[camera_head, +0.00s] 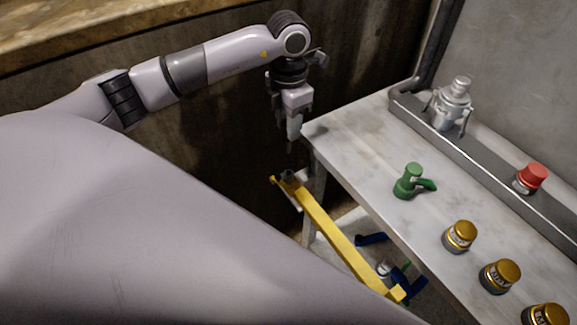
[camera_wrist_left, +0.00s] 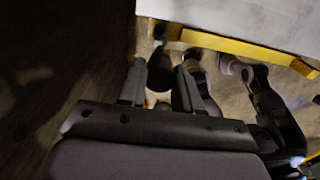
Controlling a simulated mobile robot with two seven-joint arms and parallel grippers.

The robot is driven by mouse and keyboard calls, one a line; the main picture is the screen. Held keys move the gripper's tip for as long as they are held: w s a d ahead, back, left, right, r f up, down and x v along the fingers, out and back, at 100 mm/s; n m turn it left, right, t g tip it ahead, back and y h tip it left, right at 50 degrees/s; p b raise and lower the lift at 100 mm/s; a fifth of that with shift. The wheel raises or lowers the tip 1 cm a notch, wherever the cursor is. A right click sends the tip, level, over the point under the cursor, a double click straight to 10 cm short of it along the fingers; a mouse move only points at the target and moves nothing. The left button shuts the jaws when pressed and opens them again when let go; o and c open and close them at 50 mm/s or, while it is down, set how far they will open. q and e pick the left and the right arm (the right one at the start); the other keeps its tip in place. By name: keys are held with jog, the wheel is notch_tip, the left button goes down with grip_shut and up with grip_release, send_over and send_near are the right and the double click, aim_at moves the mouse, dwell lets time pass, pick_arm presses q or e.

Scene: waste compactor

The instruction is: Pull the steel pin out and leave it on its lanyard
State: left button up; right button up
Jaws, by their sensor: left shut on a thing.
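A small dark fitting (camera_head: 288,175) sits on the bar's end, apart from the fingertips. In the left wrist view the two fingers (camera_wrist_left: 159,88) show with a dark gap between them, and the pin is not clear there. I cannot make out the lanyard. My right gripper is not in view.
A dark wall stands behind my left arm.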

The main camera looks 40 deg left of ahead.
pick_arm(q)
jog(key=shift+r+p, duration=1.3)
jog(key=shift+r, duration=0.75)
jog(key=shift+d, duration=0.15)
jog(key=w+d+b, duration=0.2)
jog(key=w+d, duration=0.6)
jog(key=d, duration=0.2)
dwell(1.5)
jog(key=shift+w, duration=0.1)
jog(key=shift+f, duration=0.1)
jog(key=shift+a+f+b, duration=0.1)
jog(key=shift+f+b, duration=0.3)
jog(key=shift+b, duration=0.05)
